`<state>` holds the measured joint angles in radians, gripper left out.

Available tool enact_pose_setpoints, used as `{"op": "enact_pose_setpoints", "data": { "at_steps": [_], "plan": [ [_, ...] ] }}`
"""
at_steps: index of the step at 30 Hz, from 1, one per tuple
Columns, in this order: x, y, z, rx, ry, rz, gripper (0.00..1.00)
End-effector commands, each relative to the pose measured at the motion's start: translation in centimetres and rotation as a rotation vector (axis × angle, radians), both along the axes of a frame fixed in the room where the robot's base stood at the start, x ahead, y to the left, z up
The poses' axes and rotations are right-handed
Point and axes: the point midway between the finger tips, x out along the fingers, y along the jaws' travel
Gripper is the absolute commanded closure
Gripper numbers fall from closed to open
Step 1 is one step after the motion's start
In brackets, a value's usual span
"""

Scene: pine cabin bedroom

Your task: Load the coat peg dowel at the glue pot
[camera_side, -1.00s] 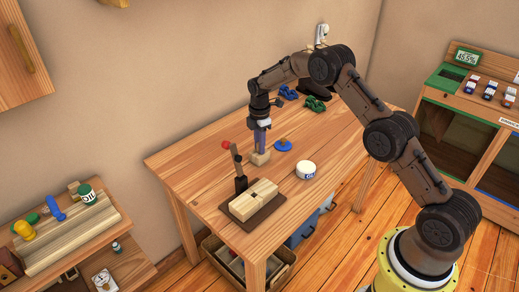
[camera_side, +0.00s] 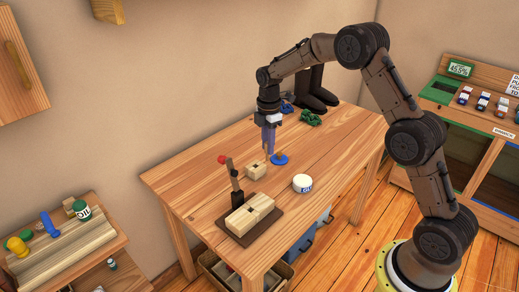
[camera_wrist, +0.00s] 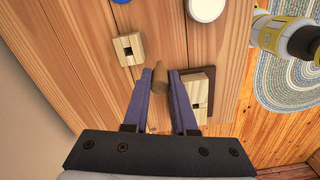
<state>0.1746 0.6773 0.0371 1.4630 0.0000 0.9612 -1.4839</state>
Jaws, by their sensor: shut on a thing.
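My gripper (camera_wrist: 160,78) is shut on a brown wooden dowel (camera_wrist: 160,74), whose end shows between the fingertips in the wrist view. In the side view my gripper (camera_side: 269,152) hangs above the bench, between the small holed block and the blue dish; the dowel is hard to make out there. The small pale block (camera_side: 256,171) with a square hole stands free of the gripper, and also shows in the wrist view (camera_wrist: 129,56). A blue round dish (camera_side: 280,160) lies just right of the fingertips. A white labelled tub (camera_side: 302,184), perhaps the glue pot, stands nearer the front.
A larger slotted wooden block (camera_side: 250,213) sits on a dark board with an upright red-knobbed lever (camera_side: 228,170). Black boots (camera_side: 318,90) and a green item (camera_side: 310,119) stand at the back. The bench's right side is clear.

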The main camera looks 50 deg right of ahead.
Motion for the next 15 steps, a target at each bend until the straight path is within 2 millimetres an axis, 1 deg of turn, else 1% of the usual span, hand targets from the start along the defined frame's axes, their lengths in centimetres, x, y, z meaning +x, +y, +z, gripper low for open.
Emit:
{"op": "enact_pose_setpoints", "data": {
  "at_steps": [1,6,9,13,15],
  "plan": [
    [-1.3,0.2,0.5,0.001,0.003,0.000,1.00],
    [-4.3,0.8,1.8,0.001,0.003,0.000,1.00],
    [-5.6,1.0,2.4,0.000,0.001,0.000,1.00],
    [-6.7,1.2,2.8,0.001,0.003,0.000,1.00],
    [-7.2,0.9,2.9,0.001,0.004,-0.002,1.00]
  ]
}}
